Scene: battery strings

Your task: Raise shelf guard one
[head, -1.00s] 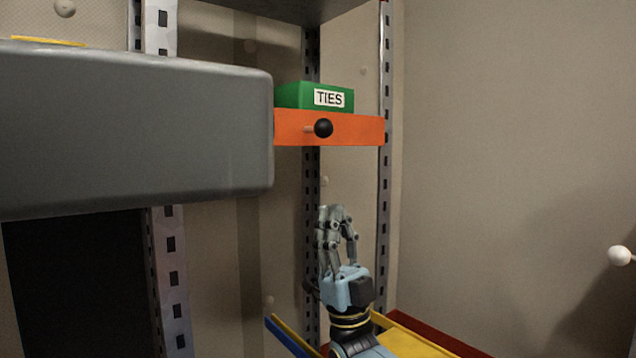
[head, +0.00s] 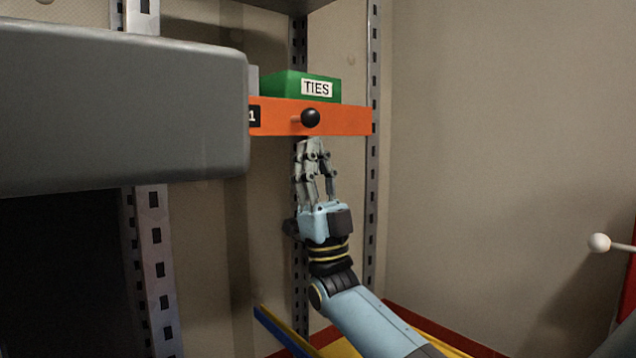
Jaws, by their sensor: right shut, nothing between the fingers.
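The orange shelf guard (head: 345,120) runs across the front of the shelf, with a black label ending in "1" (head: 254,116) at its left end. A black round knob (head: 310,118) sticks out from its front. My right gripper (head: 314,145) is shut and empty, pointing up just below the guard and the knob. A small gap seems to show between its fingertips and the knob; contact cannot be told for sure. The guard's left part is hidden behind a large grey body. My left gripper is not in view.
A green box marked TIES (head: 285,84) stands on the shelf behind the guard. The large grey body (head: 120,110) fills the left. A slotted metal post (head: 371,200) stands at the right of the shelf. A white knob (head: 599,243) shows far right. Yellow, blue and red edges lie below.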

